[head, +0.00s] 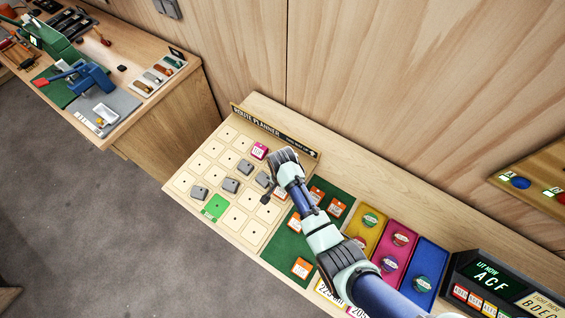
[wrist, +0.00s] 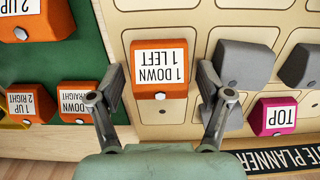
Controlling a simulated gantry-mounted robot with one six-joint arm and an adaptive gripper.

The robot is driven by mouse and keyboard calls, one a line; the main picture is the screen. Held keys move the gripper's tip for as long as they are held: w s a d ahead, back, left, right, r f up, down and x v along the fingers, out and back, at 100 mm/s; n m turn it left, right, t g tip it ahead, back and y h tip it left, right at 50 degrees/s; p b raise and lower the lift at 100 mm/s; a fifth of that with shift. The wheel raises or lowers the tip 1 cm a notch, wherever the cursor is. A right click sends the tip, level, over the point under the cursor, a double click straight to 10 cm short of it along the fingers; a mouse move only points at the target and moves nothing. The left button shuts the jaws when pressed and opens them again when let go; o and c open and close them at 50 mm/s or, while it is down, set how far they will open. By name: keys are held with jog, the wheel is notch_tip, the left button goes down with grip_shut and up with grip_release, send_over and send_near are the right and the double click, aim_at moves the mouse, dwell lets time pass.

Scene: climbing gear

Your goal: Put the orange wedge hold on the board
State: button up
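An orange wedge hold labelled "1 DOWN 1 LEFT" (wrist: 160,60) sits on the beige board (wrist: 145,20) in the wrist view, in the column beside the green mat. My gripper (wrist: 161,78) is open, with one finger on each side of this hold and a visible gap on both sides. Whether the hold lies fully flat on the board is hard to tell. In the head view my gripper (head: 272,190) is over the right part of the board (head: 176,184), and my arm hides this hold.
Grey holds (wrist: 243,64) and a pink TOP hold (wrist: 273,117) stand close to my right finger. More orange holds (wrist: 83,98) lie on the green mat (wrist: 62,62) to the left. A green tile (head: 215,207) is on the board. Coloured trays (head: 395,252) stand farther right.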

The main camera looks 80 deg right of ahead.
notch_tip(320, 180, up, 12)
jog(key=p, duration=0.2)
jog(key=shift+r, duration=0.2)
dwell(0.5)
jog(key=w+a+r+n+t+h, duration=0.3)
jog(key=w+a+r+n+t, duration=0.2)
jog(key=w+a+r+n, duration=0.75)
jog(key=w+a+r+n+t+y, duration=0.1)
jog(key=a+r+n+t, duration=0.3)
jog(key=a+r, duration=0.3)
jog(key=w+a+r+n+t+y, duration=0.1)
jog(key=a+r+n, duration=0.4)
jog(key=a, duration=0.9)
notch_tip(320, 180, up, 3)
jog(key=t+y, duration=0.1)
jog(key=t, duration=0.1)
jog(key=shift+w+t, duration=0.15)
jog(key=shift+t, duration=0.25)
jog(key=shift+a, duration=0.1)
